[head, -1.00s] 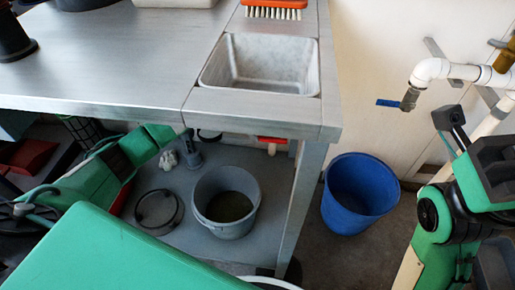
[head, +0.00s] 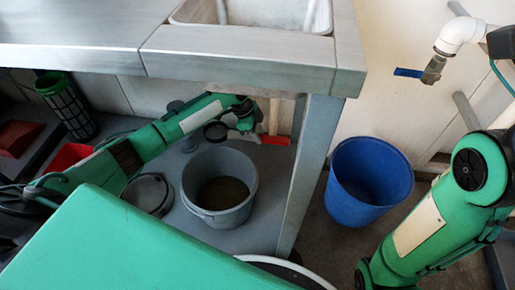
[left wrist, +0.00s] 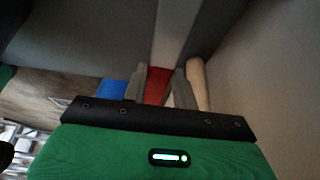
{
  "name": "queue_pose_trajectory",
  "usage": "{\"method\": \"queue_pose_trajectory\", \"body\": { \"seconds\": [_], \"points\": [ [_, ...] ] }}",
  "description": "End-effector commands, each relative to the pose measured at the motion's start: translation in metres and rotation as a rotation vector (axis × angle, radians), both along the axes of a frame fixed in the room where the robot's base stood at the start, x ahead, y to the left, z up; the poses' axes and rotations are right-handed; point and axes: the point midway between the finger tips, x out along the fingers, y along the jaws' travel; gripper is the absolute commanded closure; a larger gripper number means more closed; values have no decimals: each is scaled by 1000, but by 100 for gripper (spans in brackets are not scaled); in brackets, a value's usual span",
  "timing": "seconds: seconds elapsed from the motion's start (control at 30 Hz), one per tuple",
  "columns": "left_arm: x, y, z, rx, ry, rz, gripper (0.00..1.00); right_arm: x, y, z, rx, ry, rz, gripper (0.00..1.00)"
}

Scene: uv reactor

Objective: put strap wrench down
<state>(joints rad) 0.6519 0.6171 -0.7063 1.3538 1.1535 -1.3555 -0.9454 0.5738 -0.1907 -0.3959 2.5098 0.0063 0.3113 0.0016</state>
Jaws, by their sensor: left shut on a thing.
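My left arm reaches under the metal bench, and my left gripper (head: 252,128) is behind the bucket, near the bench leg. In the left wrist view its two grey fingers (left wrist: 158,90) are shut on a red piece (left wrist: 157,82), which I take to be the strap wrench. A red bar (head: 275,140) shows beside the gripper in the head view. A dark round piece (head: 215,130) hangs below the forearm; I cannot tell if it is the wrench's strap. Whether the wrench touches the shelf is unclear. My right gripper is out of view.
A grey bucket (head: 220,205) stands on the lower shelf in front of the left gripper. A wooden handle (head: 273,117) is close beside the gripper. The bench leg (head: 308,180) is to the right, with a blue bin (head: 368,190) beyond it. The bench edge overhangs above.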

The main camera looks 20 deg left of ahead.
Motion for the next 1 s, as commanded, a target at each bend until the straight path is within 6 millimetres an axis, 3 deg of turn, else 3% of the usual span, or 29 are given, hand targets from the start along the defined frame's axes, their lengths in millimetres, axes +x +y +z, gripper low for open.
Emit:
{"method": "queue_pose_trajectory", "body": {
  "seconds": [0.27, 0.5, 0.9, 0.93, 1.0],
  "points": [
    [1, 0, -18, -1, -2, 1, 100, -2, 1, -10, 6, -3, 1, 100],
    [1, 0, -51, -1, -2, 2, 100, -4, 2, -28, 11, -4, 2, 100],
    [1, 0, -53, -1, -2, 1, 100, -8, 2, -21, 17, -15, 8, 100],
    [0, 0, -55, -1, -2, 1, 70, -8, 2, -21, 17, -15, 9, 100],
    [1, 0, -54, 0, -2, 1, 56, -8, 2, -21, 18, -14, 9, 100]
  ]
}}
